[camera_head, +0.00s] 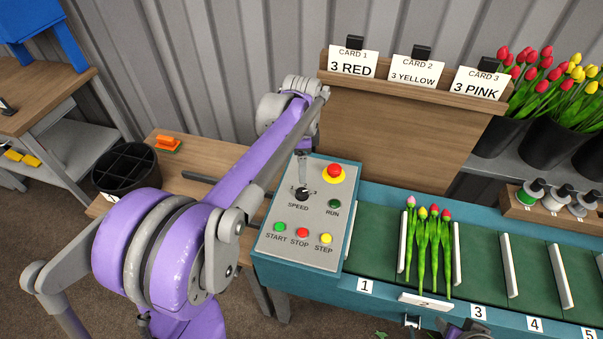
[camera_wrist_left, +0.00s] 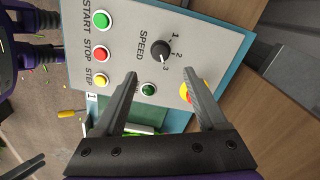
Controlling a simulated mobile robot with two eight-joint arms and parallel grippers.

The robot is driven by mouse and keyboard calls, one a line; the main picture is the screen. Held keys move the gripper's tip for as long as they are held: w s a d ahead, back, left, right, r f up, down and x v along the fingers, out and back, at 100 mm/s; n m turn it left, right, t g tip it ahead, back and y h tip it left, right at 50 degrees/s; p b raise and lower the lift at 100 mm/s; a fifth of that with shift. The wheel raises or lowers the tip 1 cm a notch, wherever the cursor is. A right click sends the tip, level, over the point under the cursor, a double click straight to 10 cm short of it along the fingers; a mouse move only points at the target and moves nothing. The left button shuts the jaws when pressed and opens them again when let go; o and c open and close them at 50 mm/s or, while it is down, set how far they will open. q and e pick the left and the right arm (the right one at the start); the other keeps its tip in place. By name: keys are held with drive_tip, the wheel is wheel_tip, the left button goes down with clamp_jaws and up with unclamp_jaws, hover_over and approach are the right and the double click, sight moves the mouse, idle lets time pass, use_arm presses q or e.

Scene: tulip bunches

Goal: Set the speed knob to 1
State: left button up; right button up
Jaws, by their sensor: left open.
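The speed knob (camera_wrist_left: 160,50) is a round black dial on the grey control panel (camera_wrist_left: 120,30), with 1, 2 and 3 printed beside it in the left wrist view. Its small white mark appears to face the 3. In the head view the knob (camera_head: 302,195) sits above the word SPEED. My left gripper (camera_wrist_left: 160,74) is open and empty; its two fingers point toward the panel, apart from each other, with the knob beyond the gap. In the head view my left gripper (camera_head: 303,187) is right over the knob; contact is unclear. A dark part of my right arm shows at the bottom edge.
The panel also bears a red stop button (camera_head: 334,171) on yellow, a green RUN button (camera_head: 334,204), and START, STOP and STEP buttons. A green belt (camera_head: 379,240) with white dividers carries tulips (camera_head: 428,245). A black bin (camera_head: 126,167) stands at left.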

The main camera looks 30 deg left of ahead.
sight(302, 191)
use_arm(q)
wheel_tip(302, 191, down, 11)
drive_tip(key=shift+r, duration=0.2)
idle(0.4)
clamp_jaws()
